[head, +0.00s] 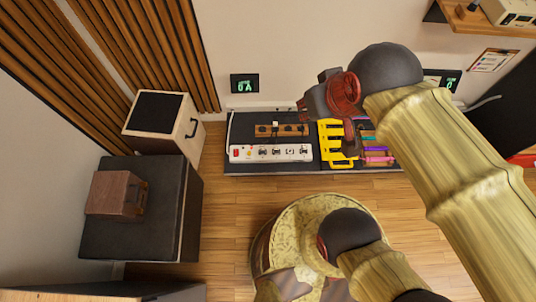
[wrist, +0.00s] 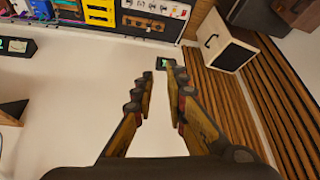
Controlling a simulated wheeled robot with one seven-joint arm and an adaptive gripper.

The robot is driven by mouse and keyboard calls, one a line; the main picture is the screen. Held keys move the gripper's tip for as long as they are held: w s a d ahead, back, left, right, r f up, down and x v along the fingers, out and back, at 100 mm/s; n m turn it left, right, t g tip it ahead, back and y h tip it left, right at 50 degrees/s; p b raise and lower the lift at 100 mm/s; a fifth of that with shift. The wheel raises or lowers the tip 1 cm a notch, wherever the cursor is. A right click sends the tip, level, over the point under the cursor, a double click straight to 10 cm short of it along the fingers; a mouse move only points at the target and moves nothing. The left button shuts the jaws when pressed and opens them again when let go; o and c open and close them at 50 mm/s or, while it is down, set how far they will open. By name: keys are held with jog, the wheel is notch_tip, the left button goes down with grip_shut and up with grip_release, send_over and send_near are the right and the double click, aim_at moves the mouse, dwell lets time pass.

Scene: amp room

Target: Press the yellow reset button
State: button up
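I cannot make out a yellow button in either view. A yellow slotted rack (head: 326,143) stands on the low dark bench, and it also shows at the top of the wrist view (wrist: 100,14). My gripper (head: 309,103) is raised in front of the wall, above the bench in the head picture, partly overlapping the rack's upper area. In the wrist view its two fingers (wrist: 161,72) are apart with nothing between them. A small dark wall display with green characters (head: 244,84) is left of my gripper; it also shows beyond the fingertips (wrist: 165,63).
A white power strip (head: 271,153) with a red switch lies on the bench (head: 273,170), left of the rack. Speaker cabinets (head: 163,124) stand at the left by wooden slats (head: 170,50). A second display (head: 451,80) and a shelf (head: 477,21) are at the right.

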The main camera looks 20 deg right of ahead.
grip_shut()
dwell(1.0)
